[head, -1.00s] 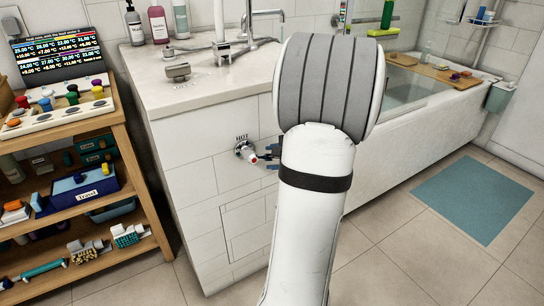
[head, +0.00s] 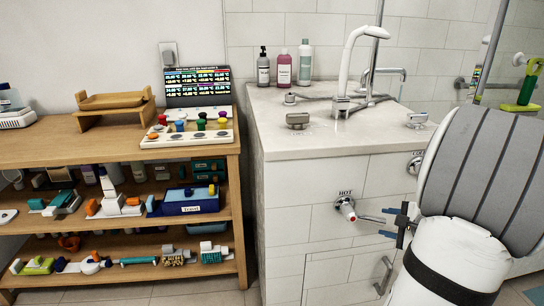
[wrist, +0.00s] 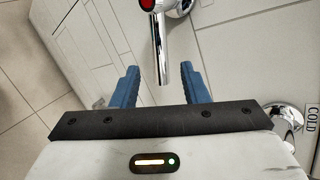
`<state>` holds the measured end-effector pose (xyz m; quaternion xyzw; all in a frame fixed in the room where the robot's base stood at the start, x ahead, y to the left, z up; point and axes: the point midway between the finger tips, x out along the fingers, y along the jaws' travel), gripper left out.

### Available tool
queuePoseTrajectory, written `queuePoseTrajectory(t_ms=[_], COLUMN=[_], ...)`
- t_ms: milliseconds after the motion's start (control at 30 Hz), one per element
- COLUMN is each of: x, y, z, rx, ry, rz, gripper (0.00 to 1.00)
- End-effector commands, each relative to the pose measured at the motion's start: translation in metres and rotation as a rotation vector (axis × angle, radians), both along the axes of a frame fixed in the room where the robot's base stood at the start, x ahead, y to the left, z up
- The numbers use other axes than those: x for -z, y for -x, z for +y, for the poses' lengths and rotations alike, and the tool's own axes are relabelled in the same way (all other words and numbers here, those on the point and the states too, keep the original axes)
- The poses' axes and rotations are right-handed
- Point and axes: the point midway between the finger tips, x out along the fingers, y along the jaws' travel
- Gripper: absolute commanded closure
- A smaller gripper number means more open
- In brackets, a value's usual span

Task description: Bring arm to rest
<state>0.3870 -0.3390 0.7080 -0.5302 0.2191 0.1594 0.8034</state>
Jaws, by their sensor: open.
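My gripper (head: 386,222) is at the front of the white vanity, at the right of the head view. Its two blue fingers are apart and open. A chrome HOT valve (head: 345,208) with a red-centred cap sticks out of the vanity front. Its chrome lever (head: 370,218) points right towards my gripper. In the wrist view my gripper (wrist: 158,72) has the lever's end (wrist: 162,68) between its fingers, with gaps on both sides and no visible contact. My arm hides part of the vanity front.
A COLD valve (wrist: 283,118) is close to my gripper's right in the wrist view. The vanity top (head: 285,128) carries a faucet (head: 345,75) and bottles. A wooden shelf unit (head: 75,155) full of items stands left. A handle (head: 384,275) is below my gripper.

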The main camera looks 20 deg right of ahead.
Motion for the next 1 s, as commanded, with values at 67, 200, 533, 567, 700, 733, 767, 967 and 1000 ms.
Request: queuePoseTrajectory(t_ms=[67, 200, 533, 567, 700, 733, 767, 967, 1000], x=[-0.002, -0.026, -0.137, -0.146, -0.189, -0.198, -0.207, -0.269, -0.280], y=[-0.001, -0.012, -0.019, -0.015, 0.008, 0.014, 0.020, 0.057, 0.063], z=[0.001, 0.031, 0.205, 0.219, 0.272, 0.281, 0.289, 0.326, 0.330], rx=[-0.005, -0.100, -0.717, -0.774, -1.023, -1.074, -1.122, -1.411, -1.455], ry=[0.001, 0.027, 0.275, 0.306, 0.470, 0.509, 0.549, 0.846, 0.905], rz=[0.002, 0.031, 0.244, 0.265, 0.348, 0.363, 0.379, 0.458, 0.467], gripper=[0.59, 0.59, 0.59, 0.59, 0.59, 0.59, 0.59, 0.59, 0.59])
